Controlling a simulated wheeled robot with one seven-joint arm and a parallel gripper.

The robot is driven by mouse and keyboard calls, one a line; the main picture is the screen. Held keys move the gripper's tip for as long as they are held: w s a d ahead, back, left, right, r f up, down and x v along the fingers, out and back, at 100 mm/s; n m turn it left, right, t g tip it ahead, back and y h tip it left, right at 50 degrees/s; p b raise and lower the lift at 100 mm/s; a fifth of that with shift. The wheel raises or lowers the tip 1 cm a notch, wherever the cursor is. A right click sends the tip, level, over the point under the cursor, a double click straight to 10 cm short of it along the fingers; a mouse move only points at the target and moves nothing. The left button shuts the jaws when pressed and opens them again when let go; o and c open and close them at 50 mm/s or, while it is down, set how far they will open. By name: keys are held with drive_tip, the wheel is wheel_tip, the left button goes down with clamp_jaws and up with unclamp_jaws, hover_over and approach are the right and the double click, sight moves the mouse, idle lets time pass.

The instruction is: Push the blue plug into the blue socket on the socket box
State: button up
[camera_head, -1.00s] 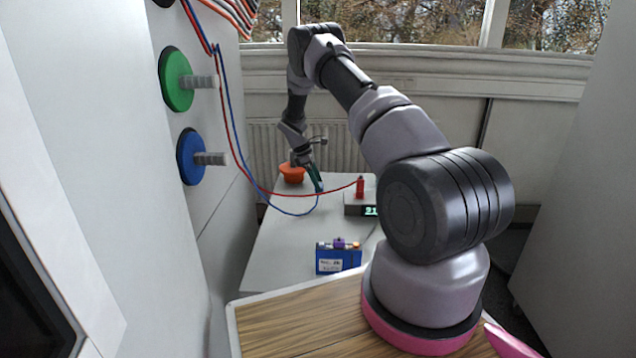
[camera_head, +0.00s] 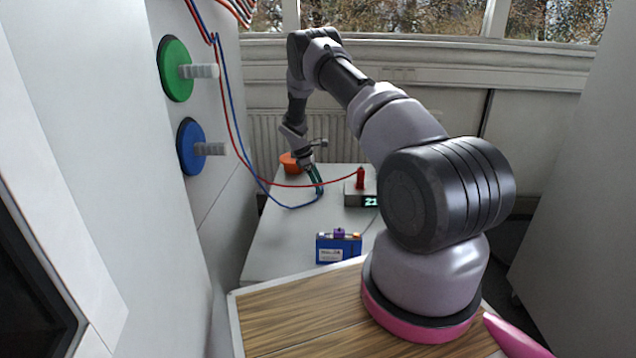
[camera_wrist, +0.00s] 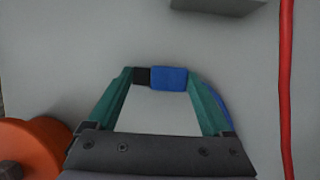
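The blue plug (camera_wrist: 168,79), with a black end piece, shows in the wrist view between my fingertips. In the head view it is too small and covered to make out. My gripper (camera_head: 316,180) points down at the grey table with its teal fingers apart, one at each side of the plug; it also shows in the wrist view (camera_wrist: 160,76). The socket box (camera_head: 353,198), grey with a lit display, stands right of my gripper, with a red plug (camera_head: 360,178) upright on top. The blue socket cannot be made out.
An orange bowl-like thing (camera_head: 289,163) stands just left of my gripper. A blue box with a purple top (camera_head: 339,248) stands nearer on the table (camera_head: 275,240). Red cable (camera_wrist: 286,90) and blue cable (camera_head: 284,205) hang from the left wall cabinet.

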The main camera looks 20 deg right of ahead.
drive_tip(key=shift+o, duration=1)
drive_tip(key=s+a+r+m+t+y, duration=0.1)
drive_tip(key=s+a+r+m, duration=0.15)
drive_tip(key=r, duration=1.15)
drive_tip(key=s+a+r+m+t+y, duration=0.1)
drive_tip(key=a+r+m, duration=0.15)
drive_tip(key=r, duration=1.15)
drive_tip(key=s+a+r+m+t+y, duration=0.1)
drive_tip(key=s+a+r+m+t, duration=0.15)
drive_tip(key=s+r, duration=0.9)
drive_tip(key=s+a+r+m+t+y, duration=0.1)
drive_tip(key=s+r+m, duration=0.2)
drive_tip(key=s, duration=0.5)
drive_tip(key=s+a+r+m+t+y, duration=0.1)
drive_tip(key=s+r+m, duration=0.2)
drive_tip(key=s, duration=0.6)
drive_tip(key=s+a+r+m+t+y, duration=0.1)
drive_tip(key=s+a+r+m+t, duration=0.1)
drive_tip(key=s, duration=0.7)
drive_tip(key=shift+r+m, duration=0.85)
drive_tip(key=shift+s+f, duration=0.1)
drive_tip(key=shift+s, duration=0.15)
drive_tip(key=c, duration=0.4)
drive_tip(key=shift+s, duration=0.1)
drive_tip(key=shift+c, duration=0.2)
